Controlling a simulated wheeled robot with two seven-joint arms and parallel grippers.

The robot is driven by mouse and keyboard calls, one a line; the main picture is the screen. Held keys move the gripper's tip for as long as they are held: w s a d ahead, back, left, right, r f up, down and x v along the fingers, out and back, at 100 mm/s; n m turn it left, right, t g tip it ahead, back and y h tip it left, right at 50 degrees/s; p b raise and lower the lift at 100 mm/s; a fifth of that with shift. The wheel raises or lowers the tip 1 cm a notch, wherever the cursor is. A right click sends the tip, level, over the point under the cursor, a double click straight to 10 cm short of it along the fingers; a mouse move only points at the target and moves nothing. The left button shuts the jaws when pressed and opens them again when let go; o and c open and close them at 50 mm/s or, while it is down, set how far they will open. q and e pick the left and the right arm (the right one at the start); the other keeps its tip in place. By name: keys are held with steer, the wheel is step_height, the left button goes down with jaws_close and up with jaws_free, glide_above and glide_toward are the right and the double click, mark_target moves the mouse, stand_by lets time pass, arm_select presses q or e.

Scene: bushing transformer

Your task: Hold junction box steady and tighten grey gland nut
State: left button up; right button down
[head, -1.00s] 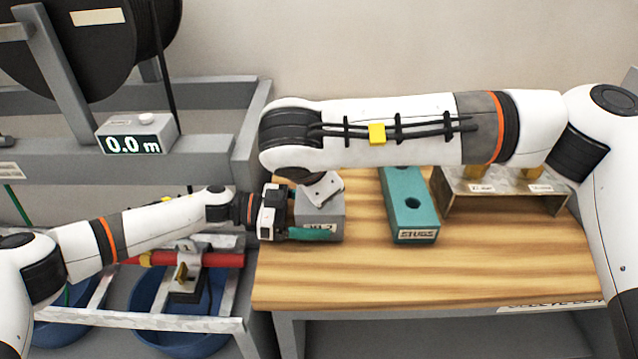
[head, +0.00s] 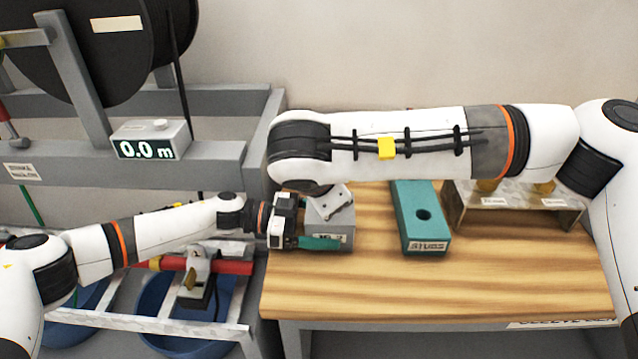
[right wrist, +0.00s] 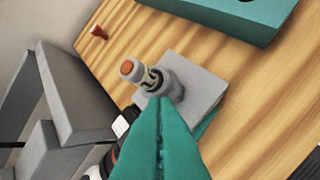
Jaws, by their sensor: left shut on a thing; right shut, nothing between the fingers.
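The grey junction box (head: 338,235) stands on the left end of the wooden bench. My left gripper (head: 318,242), with teal fingers, is shut on it from the left. In the right wrist view the box (right wrist: 203,92) has a grey gland (right wrist: 171,86) on it, with an orange-tipped cylindrical end (right wrist: 130,70) sticking out. My right gripper (right wrist: 162,103) has its teal fingers shut together with nothing between them. Its tips overlap the gland's near edge in this view; whether they touch it I cannot tell. In the head view my right arm hides the gland and the right fingertips.
A teal block (head: 422,220) with a hole and a metal stand (head: 515,210) with brass-coloured parts are right of the box. A 0.0 m display (head: 150,142) sits on the grey frame at left. A small red piece (right wrist: 98,32) lies on the bench. The front bench is clear.

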arm_select(q)
steer(key=o, duration=0.7)
steer(key=shift+w, duration=0.1)
arm_select(e)
steer(key=s+f+v, duration=0.1)
steer(key=v, duration=1)
steer(key=shift+s+a, duration=0.15)
steer(key=shift+s, duration=0.2)
arm_select(q)
steer(key=shift+a, duration=0.1)
arm_select(e)
steer(key=shift+r, duration=0.15)
